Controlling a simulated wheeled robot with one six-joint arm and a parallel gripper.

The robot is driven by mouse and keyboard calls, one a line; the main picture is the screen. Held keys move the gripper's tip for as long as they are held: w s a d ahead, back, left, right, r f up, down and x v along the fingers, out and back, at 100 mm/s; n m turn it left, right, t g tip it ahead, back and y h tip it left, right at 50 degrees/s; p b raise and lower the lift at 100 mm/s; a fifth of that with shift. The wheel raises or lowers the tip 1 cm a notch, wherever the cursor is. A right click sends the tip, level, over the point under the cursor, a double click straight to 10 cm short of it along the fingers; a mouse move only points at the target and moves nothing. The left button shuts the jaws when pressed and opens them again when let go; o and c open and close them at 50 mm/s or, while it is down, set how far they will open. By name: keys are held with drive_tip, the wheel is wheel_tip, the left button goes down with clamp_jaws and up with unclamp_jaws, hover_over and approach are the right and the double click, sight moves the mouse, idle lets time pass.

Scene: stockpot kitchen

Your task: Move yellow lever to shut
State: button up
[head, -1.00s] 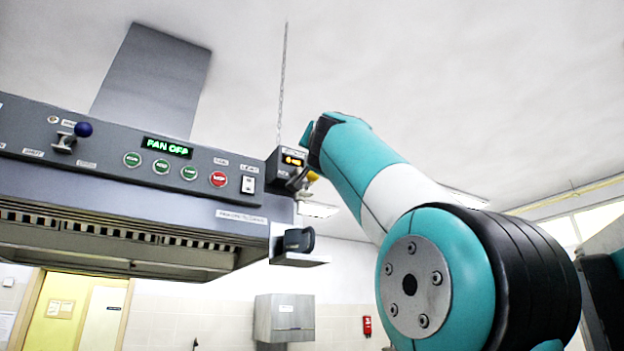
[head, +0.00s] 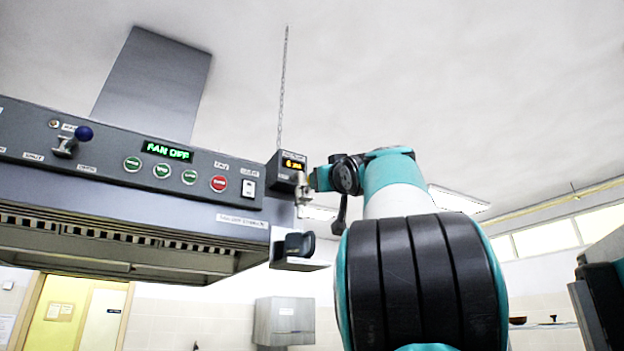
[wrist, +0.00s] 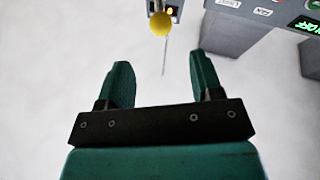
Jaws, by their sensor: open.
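The yellow lever shows as a round yellow knob (wrist: 160,23) at the top of the wrist view. It stands in front of a small dark box with an orange display, which is also in the head view (head: 287,171) at the right end of the hood panel. My gripper (wrist: 161,62) is open and empty. The knob appears beyond the fingertips, roughly in line with the gap between them and apart from both. In the head view the yellow knob is not visible; my arm's end is just right of the box and a pale metal fitting (head: 303,192).
The grey hood (head: 120,215) fills the left, with a blue-knobbed lever (head: 83,133), several round buttons and a green "FAN OFF" display (head: 167,151). A chain (head: 283,90) hangs above the box. A small dark bracket (head: 298,250) juts out below it.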

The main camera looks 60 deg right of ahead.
drive_tip(key=p+x, duration=0.7)
drive_tip(key=x, duration=0.5)
drive_tip(key=shift+w+d+r, duration=0.1)
drive_tip(key=shift+r, duration=0.15)
drive_tip(key=shift+w+d+r+p, duration=0.1)
drive_tip(key=shift+w+d+p, duration=0.25)
drive_tip(key=shift+w+d, duration=0.05)
